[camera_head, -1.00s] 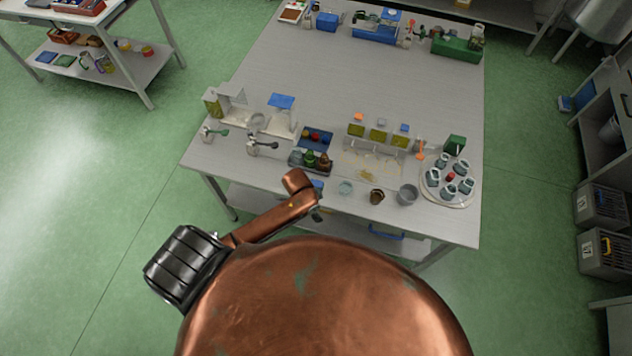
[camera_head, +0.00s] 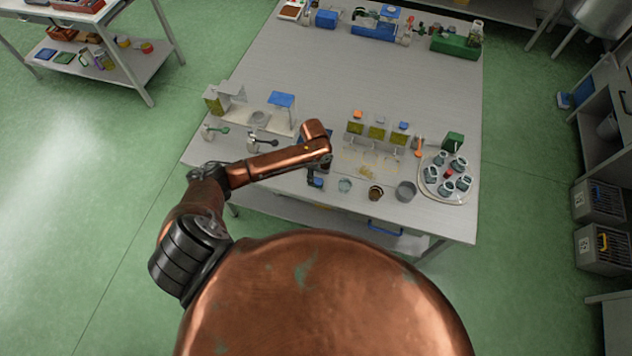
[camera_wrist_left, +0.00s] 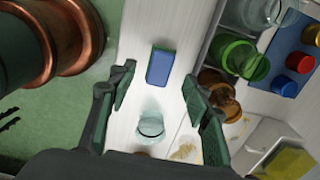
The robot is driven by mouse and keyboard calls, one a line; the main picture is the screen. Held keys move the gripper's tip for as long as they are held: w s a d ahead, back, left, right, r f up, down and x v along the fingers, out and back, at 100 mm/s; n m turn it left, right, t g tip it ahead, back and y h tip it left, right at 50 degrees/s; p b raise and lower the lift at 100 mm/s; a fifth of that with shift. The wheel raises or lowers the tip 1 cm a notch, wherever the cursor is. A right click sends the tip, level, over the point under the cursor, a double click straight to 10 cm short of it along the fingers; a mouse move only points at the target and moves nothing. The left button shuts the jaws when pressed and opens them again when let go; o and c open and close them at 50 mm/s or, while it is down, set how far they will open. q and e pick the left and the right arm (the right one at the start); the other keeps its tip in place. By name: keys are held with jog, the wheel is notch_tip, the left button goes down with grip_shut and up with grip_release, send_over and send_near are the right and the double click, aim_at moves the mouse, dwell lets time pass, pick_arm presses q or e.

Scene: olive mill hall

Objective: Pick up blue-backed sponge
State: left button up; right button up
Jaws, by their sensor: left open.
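In the head view the sponge (camera_head: 317,183) is near the front edge, just in front of my left arm's end. My left gripper (camera_wrist_left: 158,84) is open and empty, its two dark green fingers spread above the table. In the wrist view the sponge shows between and beyond the fingertips, touching neither. In the head view my copper arm covers most of this gripper. My right gripper is in neither view.
A clear glass cup (camera_wrist_left: 150,127) stands close to the sponge. Green (camera_wrist_left: 238,57) and brown (camera_wrist_left: 218,90) jars stand right of the fingers in the wrist view, beside a blue tray (camera_wrist_left: 287,45) with coloured lids. A brown pot (camera_head: 376,193) and grey cup (camera_head: 405,191) stand farther right.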

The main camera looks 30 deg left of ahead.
aim_at(316, 180)
pick_arm(q)
jog(key=f, duration=0.5)
jog(key=shift+w+d+p, duration=0.2)
jog(key=shift+d+p, duration=0.1)
grip_shut()
dwell(0.4)
jog(key=shift+r, duration=0.6)
jog(key=s+d+r, duration=0.7)
jog(key=s+r, duration=0.4)
jog(key=s, duration=0.1)
jog(key=shift+r+b, duration=0.35)
jog(key=shift+b, duration=0.1)
